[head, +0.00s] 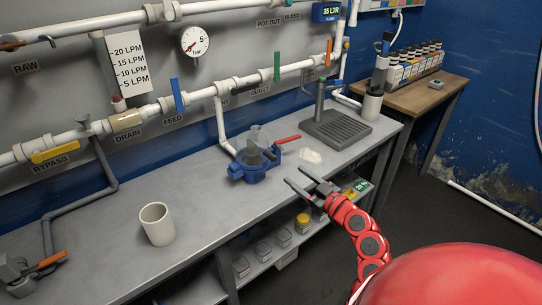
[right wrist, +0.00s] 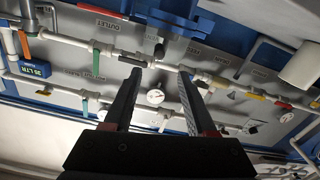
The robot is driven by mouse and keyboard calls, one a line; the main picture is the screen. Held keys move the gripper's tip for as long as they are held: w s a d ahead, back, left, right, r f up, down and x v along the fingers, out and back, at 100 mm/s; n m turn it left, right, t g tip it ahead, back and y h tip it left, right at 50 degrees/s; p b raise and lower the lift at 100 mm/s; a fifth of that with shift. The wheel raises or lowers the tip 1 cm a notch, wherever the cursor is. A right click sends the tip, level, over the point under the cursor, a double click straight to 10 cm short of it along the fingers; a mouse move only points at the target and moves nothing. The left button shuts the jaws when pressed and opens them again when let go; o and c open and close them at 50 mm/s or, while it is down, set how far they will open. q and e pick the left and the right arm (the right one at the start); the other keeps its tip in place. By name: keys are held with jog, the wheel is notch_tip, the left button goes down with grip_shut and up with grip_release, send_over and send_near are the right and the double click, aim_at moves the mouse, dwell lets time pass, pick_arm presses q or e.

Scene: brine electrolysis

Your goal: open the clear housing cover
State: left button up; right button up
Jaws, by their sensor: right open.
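A blue fixture (head: 243,173) with a translucent grey cylindrical part (head: 253,154) stands on the grey workbench near the middle of the head view. The see-through part looks like the clear housing cover, but its lid and any hinge are too small to make out. My right gripper (head: 292,175) is open and empty, to the right of the fixture and apart from it, by the bench's front edge. In the right wrist view its two fingers (right wrist: 160,75) are spread with nothing between them. My left gripper is not in view.
A beige cup (head: 157,224) stands front left. Pipes with valves line the wall. The bench between cup and fixture is clear.

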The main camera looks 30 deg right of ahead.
aim_at(273, 158)
jog(key=w, duration=0.4)
jog(key=w+p, duration=0.1)
jog(key=w, duration=0.3)
jog(key=w+a+p, duration=0.1)
jog(key=w, duration=0.2)
jog(key=shift+w, duration=0.4)
jog(key=shift+d, duration=0.1)
grip_shut()
dwell(0.6)
